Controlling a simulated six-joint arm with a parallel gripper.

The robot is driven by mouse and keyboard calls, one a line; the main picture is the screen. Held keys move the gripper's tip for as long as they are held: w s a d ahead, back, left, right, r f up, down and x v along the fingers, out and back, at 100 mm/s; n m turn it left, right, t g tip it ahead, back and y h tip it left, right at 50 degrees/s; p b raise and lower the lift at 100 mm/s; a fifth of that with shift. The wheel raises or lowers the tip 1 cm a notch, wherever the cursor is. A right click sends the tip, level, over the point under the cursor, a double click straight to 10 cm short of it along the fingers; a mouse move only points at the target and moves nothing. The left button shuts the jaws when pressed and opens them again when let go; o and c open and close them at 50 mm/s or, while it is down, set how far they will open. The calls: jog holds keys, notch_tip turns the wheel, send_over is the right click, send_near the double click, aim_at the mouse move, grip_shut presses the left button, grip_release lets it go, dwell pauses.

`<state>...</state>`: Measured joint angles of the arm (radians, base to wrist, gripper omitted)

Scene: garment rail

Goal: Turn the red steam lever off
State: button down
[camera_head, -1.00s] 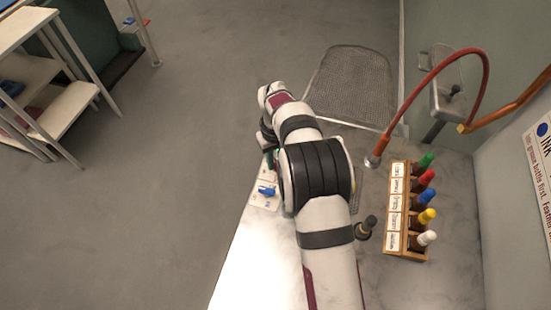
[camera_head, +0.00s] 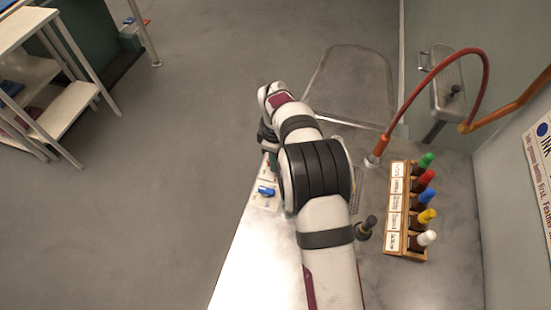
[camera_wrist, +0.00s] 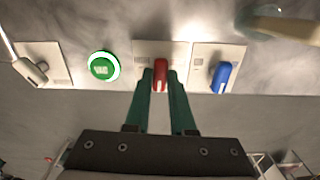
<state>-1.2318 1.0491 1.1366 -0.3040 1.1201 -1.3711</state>
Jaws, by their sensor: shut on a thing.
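The red steam lever (camera_wrist: 160,72) is on a pale plate in the middle of the wrist view, pointing toward my gripper. My gripper (camera_wrist: 160,80) has its two green fingers on either side of the lever, shut on it. A blue lever (camera_wrist: 221,76) is on a plate just right of it, and shows in the head view too (camera_head: 266,191). A round green button (camera_wrist: 103,68) is to its left.
A white-grey lever (camera_wrist: 33,70) is at the far left of the wrist view. A rack (camera_head: 397,235) of several bottles with coloured caps stands right of my arm, with a red hose (camera_head: 487,75) behind it. Open floor lies to the left.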

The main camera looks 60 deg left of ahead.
jog(key=shift+n, duration=0.4)
jog(key=c, duration=0.8)
grip_release()
jog(key=shift+o, duration=0.2)
notch_tip(320, 180, up, 16)
